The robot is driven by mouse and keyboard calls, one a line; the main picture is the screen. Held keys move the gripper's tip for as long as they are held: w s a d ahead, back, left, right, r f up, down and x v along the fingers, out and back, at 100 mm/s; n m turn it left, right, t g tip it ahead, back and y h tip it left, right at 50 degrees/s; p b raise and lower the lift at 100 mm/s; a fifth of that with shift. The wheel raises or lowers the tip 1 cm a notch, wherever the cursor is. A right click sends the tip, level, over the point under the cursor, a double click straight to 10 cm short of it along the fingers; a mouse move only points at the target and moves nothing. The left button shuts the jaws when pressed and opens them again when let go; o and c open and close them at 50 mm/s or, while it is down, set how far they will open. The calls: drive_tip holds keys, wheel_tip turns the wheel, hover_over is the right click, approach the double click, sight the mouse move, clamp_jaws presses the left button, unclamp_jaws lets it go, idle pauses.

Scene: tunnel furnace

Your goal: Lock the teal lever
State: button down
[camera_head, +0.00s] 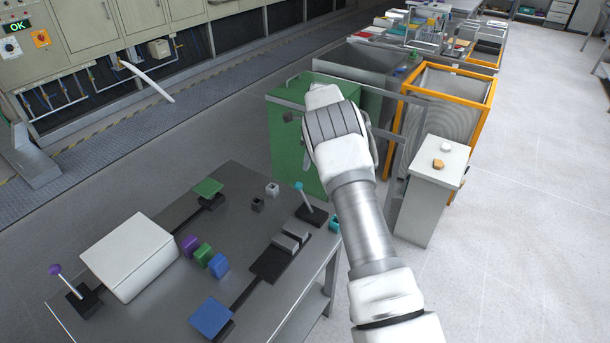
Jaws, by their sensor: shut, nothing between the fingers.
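The teal lever (299,187) stands near the far right part of the grey table. Its teal knob tops a thin pale rod that rises from a black base and leans up and to the left. Whether it is locked cannot be told from this view. My arm (351,215) reaches up the picture just right of the lever, apart from it in the picture. The fingers of my gripper do not show; the end of the arm is hidden behind its own upper joint. Nothing is seen touching the lever.
The table (160,205) also bears a purple lever (55,270), a white box (128,256), coloured blocks and a blue plate (211,318). A green cabinet (297,145) stands behind my arm. A white pedestal (425,195) is at right. Floor is open at far right.

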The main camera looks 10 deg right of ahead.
drive_tip(key=r, duration=0.2)
drive_tip(key=w+r, duration=0.1)
drive_tip(key=a+r, duration=0.1)
drive_tip(key=r, duration=0.1)
drive_tip(key=shift+w+r, duration=0.3)
drive_tip(key=shift+d, duration=0.1)
drive_tip(key=s+d+r+n+t, duration=0.1)
drive_tip(key=s+r+n, duration=0.25)
drive_tip(key=r, duration=0.45)
drive_tip(key=s+r+n, duration=0.2)
drive_tip(key=s+r, duration=0.2)
drive_tip(key=r, duration=0.4)
drive_tip(key=s+r+n+t, duration=0.1)
drive_tip(key=s+r+n, duration=0.6)
drive_tip(key=s, duration=0.5)
drive_tip(key=s+a+f+n+t, duration=0.1)
drive_tip(key=s+n, duration=0.5)
drive_tip(key=s, duration=0.7)
drive_tip(key=s+a+f+n+t+h, duration=0.1)
drive_tip(key=s+n, duration=0.5)
drive_tip(key=s, duration=0.8)
drive_tip(key=shift+s+a+f+n+t+h, duration=0.15)
drive_tip(key=shift+a+f+n+t+h, duration=0.2)
drive_tip(key=shift+a+f, duration=0.3)
